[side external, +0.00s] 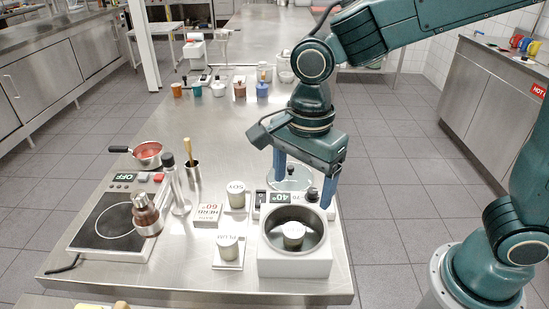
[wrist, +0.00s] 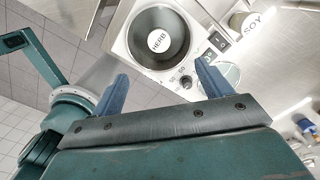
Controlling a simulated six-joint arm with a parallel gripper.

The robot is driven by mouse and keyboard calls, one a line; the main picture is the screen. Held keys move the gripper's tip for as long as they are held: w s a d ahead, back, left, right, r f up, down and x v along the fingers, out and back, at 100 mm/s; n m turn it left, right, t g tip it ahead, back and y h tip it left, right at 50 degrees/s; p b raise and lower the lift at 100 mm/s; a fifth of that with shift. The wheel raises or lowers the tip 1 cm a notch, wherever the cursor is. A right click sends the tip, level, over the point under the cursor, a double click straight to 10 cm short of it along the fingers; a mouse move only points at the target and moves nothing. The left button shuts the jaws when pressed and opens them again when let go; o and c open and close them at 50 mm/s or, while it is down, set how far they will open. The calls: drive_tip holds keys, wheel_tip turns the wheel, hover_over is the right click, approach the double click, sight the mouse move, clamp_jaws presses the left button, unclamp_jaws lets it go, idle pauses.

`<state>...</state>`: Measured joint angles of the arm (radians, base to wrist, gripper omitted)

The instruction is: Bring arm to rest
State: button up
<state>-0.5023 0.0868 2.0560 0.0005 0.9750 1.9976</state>
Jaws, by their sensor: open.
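My gripper (side external: 304,182) is open, with its two blue fingers apart and nothing between them. It hangs above the back edge of a white warming unit (side external: 296,264), over its control panel. The gripper also shows in the wrist view (wrist: 160,92). A pot labelled HERB (wrist: 158,41) sits inside the round well of the unit. In the side view this pot (side external: 293,235) stands in the well, apart from my fingers. My arm (side external: 315,62) reaches in from the right, bent down at the wrist.
Jars marked SOY (side external: 237,195) and PLUM (side external: 229,247) stand left of the unit. Small coloured jars (side external: 240,87) line the back. The steel counter (side external: 240,127) between is mostly clear.

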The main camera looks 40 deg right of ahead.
drive_tip(key=s+d+r+n+t, duration=0.2)
drive_tip(key=s+d+r+n, duration=0.1)
drive_tip(key=s+d+n, duration=0.3)
drive_tip(key=s+d+r+n+t, duration=0.3)
drive_tip(key=s+d+n, duration=0.3)
drive_tip(key=d+n, duration=0.4)
drive_tip(key=shift+s+d+r+n, duration=0.15)
drive_tip(key=shift+d+r+n, duration=0.2)
drive_tip(key=shift+n, duration=0.25)
